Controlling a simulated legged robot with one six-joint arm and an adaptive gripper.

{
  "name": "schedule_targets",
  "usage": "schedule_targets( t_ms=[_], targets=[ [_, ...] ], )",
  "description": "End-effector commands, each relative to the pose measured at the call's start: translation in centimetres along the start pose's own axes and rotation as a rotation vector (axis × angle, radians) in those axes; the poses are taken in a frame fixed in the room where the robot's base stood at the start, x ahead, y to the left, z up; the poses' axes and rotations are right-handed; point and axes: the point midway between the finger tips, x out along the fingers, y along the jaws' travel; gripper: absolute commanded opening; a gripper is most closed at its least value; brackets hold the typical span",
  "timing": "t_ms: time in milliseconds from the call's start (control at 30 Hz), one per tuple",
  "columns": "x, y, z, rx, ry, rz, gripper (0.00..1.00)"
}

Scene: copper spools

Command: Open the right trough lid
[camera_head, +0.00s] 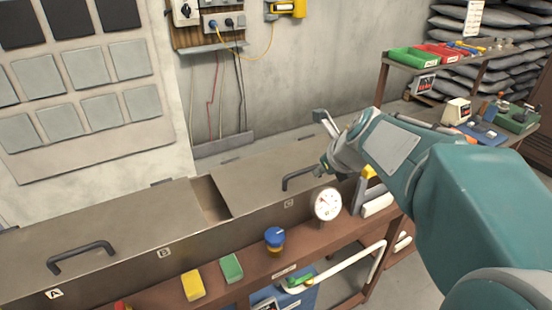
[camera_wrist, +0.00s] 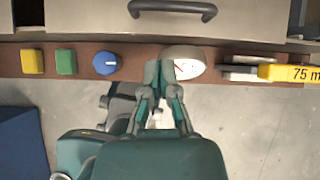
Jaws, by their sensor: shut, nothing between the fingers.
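The right trough lid (camera_head: 262,168) is a flat grey-brown metal plate lying down over the trough, beside the letter C. Its dark bar handle (camera_head: 297,178) is near the front edge; the handle (camera_wrist: 172,10) also shows at the top of the wrist view, with the lid (camera_wrist: 245,18) around it. My gripper (camera_head: 324,167) is close to the right end of the handle in the head view. In the wrist view, my gripper (camera_wrist: 160,68) is shut and empty, its tips short of the handle and overlapping the gauge. I cannot tell its height above the lid.
The left lid (camera_head: 110,232) lies flat, with a narrow gap between the lids. Along the front ledge are a yellow block (camera_head: 193,285), a green block (camera_head: 231,268), a blue knob (camera_head: 275,236) and a white gauge (camera_head: 327,203). A yellow-handled tool (camera_wrist: 285,73) is right of the gauge.

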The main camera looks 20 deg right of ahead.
Motion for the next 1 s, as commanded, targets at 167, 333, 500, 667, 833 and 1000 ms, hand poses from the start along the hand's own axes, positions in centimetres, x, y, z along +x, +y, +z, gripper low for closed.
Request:
schedule_targets(
  t_ms=[167,333,500,667,833,1000],
  targets=[
    [0.6,-0.9,0.2,0.116,-0.008,-0.002,0.0],
    [2.6,-0.9,0.2,0.115,-0.006,0.001,0.0],
    [5.8,-0.8,0.2,0.113,-0.004,0.0,0.0],
    [8.5,-0.8,0.2,0.111,-0.005,-0.001,0.0],
    [10.0,-0.8,0.3,0.111,-0.007,-0.002,0.0],
    [10.4,-0.9,0.3,0.11,-0.009,-0.003,0.0]
  ],
)
